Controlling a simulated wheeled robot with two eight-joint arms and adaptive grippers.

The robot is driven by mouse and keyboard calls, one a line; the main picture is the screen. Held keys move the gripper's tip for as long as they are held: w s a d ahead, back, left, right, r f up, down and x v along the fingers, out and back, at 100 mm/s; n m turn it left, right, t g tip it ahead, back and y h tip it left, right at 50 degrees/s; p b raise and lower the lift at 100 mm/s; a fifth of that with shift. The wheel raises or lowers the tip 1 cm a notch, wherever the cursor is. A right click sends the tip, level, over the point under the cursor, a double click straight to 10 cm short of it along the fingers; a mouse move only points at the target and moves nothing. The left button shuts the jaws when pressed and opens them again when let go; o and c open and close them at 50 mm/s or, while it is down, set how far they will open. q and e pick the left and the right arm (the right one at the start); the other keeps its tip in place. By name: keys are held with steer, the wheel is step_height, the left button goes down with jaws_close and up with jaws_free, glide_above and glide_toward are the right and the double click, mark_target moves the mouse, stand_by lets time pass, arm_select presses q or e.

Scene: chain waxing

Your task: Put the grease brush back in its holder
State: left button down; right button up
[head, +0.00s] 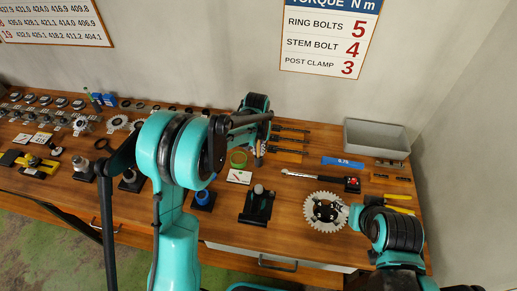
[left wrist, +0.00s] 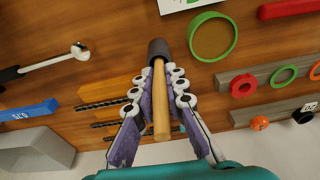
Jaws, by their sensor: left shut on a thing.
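The grease brush (left wrist: 161,108) shows in the left wrist view as a pale wooden handle with a dark grey cup-shaped part at its far end. I cannot tell whether that part is the brush's head or the holder around it. My left gripper (left wrist: 158,88) is shut on the handle, with its fingers on both sides. In the head view my left gripper (head: 259,150) is over the back of the bench, just right of the green-rimmed tin (head: 238,158). My right gripper (head: 356,216) is beside the toothed chainring (head: 325,211), mostly hidden by its arm; its jaws are unclear.
The green-rimmed tin (left wrist: 213,36) is close to the grey part. A black stand (head: 257,208) is in front.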

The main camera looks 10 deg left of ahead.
arm_select(q)
steer(key=c, duration=1.5)
jaws_free()
steer(key=shift+r, duration=0.1)
steer(key=r, duration=0.4)
steer(key=s+r, duration=0.1)
steer(key=r, duration=0.6)
steer(key=shift+s+r, duration=0.25)
steer(key=shift+r, duration=0.15)
steer(key=shift+f, duration=0.1)
